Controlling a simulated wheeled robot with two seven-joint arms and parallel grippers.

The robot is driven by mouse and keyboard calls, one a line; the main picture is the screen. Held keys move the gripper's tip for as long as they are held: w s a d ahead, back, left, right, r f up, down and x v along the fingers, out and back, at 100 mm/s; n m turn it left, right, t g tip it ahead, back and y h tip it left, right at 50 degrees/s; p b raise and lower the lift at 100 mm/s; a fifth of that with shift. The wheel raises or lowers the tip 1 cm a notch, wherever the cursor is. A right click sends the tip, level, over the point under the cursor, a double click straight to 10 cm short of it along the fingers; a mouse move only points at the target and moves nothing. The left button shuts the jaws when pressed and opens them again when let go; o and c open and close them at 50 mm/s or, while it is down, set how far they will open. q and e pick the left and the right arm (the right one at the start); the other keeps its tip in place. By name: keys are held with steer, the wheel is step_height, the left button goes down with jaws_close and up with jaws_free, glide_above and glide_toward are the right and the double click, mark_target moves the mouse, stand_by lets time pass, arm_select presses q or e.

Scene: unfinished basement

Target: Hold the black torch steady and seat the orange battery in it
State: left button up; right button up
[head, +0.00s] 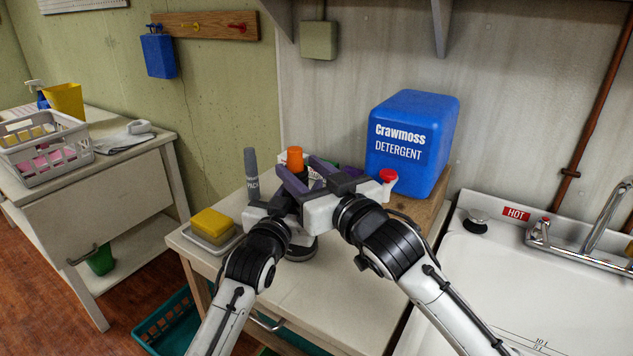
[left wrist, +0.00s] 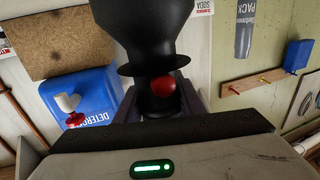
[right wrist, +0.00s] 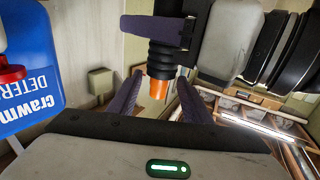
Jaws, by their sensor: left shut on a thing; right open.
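The black torch (head: 301,249) stands lens end down over the small table, mostly hidden by my grippers in the head view. Its wide head, flange and red button show in the left wrist view (left wrist: 160,40). My left gripper (left wrist: 162,100) is shut on the torch's body. The orange battery (head: 295,158) sticks up from the torch's open end, its lower part out of sight inside; it also shows in the right wrist view (right wrist: 158,88). My right gripper (right wrist: 158,98) is open, its fingers apart on either side of the battery. I cannot tell how deep the battery sits.
A blue detergent container (head: 410,145) with a red-capped tap stands on a wooden block behind right. A grey tube (head: 251,175) stands at the back left, near a yellow sponge (head: 212,223) on a dish. A sink (head: 510,270) adjoins on the right. The table's front is clear.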

steer(key=v, duration=0.5)
steer(key=shift+s+d, duration=0.1)
steer(key=shift+s, duration=0.15)
arm_select(q)
steer(key=o, duration=1.3)
steer(key=shift+o, duration=0.2)
